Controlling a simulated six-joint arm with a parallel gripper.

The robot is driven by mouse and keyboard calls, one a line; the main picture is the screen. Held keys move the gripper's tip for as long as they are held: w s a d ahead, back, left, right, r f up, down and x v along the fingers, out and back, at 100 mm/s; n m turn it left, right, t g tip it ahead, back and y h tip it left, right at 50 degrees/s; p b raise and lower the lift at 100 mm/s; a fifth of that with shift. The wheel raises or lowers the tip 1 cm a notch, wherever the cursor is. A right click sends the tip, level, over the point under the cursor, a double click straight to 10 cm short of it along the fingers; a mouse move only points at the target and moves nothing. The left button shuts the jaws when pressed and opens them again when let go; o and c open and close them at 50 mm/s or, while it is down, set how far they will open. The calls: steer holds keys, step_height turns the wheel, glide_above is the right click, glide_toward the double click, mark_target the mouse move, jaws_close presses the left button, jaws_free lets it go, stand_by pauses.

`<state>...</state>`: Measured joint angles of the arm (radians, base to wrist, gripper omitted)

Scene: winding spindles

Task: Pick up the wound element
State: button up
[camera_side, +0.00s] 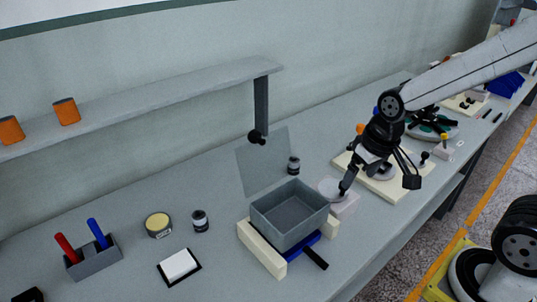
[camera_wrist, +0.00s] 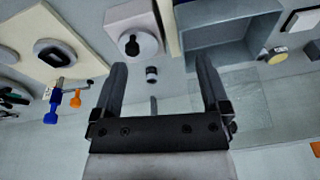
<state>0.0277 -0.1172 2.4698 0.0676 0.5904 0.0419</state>
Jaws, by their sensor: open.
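A pale round piece (camera_side: 331,187) sits on a white block (camera_side: 345,207) beside the grey bin; I take it for the wound element, though its windings are too small to make out. In the wrist view the round piece (camera_wrist: 139,44) shows a dark centre on its white block (camera_wrist: 130,14). My gripper (camera_side: 346,188) points down close to the round piece's right side in the side view; contact cannot be told. In the wrist view my gripper (camera_wrist: 160,62) has its fingers wide apart with nothing held. The round piece lies ahead of the fingertips.
A grey bin (camera_side: 290,213) on cream supports stands just left of the block. A small dark jar (camera_side: 294,165) is behind it. A cream board (camera_side: 405,181) with fixtures lies to the right. A shelf (camera_side: 170,98) overhangs the back. The front-left bench is partly clear.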

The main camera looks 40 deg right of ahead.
steer(key=w+d+m+t+y, duration=0.3)
steer(key=w+d+m+y, duration=0.3)
steer(key=w+m, duration=0.6)
steer(key=w+d+m+t+y, duration=0.35)
steer(key=w+d+m, duration=0.45)
steer(key=w+m, duration=0.4)
steer(key=shift+m, duration=0.3)
steer(key=f, duration=1.6)
steer(key=shift+s, duration=0.4)
steer(key=shift+f+y, duration=0.25)
steer(key=shift+f, duration=0.1)
steer(key=shift+x, duration=3.9)
steer(key=shift+s+a, duration=0.1)
jaws_close()
